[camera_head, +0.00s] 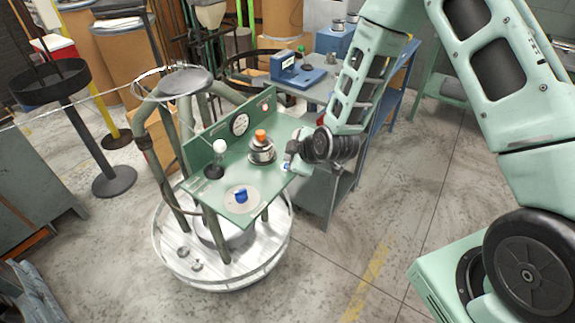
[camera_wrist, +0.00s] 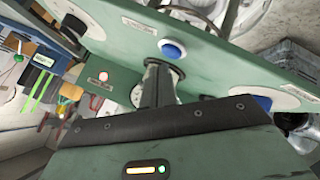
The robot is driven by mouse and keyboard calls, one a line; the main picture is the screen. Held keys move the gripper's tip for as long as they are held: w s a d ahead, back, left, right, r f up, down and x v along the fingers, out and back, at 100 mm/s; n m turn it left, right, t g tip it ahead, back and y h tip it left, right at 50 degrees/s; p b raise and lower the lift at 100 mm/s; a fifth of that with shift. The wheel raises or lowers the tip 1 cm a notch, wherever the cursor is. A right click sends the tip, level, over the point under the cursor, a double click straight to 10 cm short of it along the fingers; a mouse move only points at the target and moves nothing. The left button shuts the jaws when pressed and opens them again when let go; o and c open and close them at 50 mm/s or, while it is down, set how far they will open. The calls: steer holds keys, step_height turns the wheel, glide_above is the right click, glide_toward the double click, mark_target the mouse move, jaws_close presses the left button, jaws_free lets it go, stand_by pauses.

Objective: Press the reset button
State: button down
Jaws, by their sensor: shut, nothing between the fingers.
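A green panel (camera_head: 228,166) has several controls, and no label on it is readable. A small round blue button (camera_wrist: 172,50) with a pale rim sits on the panel in the wrist view; it also shows in the head view (camera_head: 286,167) at the panel's right edge, partly hidden. My gripper (camera_head: 291,161) is beside this button. In the wrist view my gripper (camera_wrist: 162,70) is shut and empty, its tips just below the button in the picture. I cannot tell whether they touch. A red-lit button (camera_wrist: 97,75) is on the left.
An orange-topped knob (camera_head: 261,138), a white ball lever (camera_head: 219,147) and a blue knob (camera_head: 241,196) on a pale disc stand up from the panel. A gauge (camera_head: 239,124) is on its upright back. A blue-framed bench (camera_head: 325,185) is close on the right.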

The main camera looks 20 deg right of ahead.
steer(key=shift+f, duration=0.1)
stand_by(0.7)
steer(key=shift+f+b, duration=0.4)
steer(key=shift+b, duration=0.1)
steer(key=shift+f+b, duration=0.35)
steer(key=shift+b, duration=0.05)
stand_by(0.5)
stand_by(0.3)
steer(key=shift+r+p, duration=0.5)
steer(key=shift+r, duration=0.3)
steer(key=shift+r, duration=0.15)
step_height(320, 180, up, 4)
steer(key=p, duration=0.3)
steer(key=shift+r, duration=0.35)
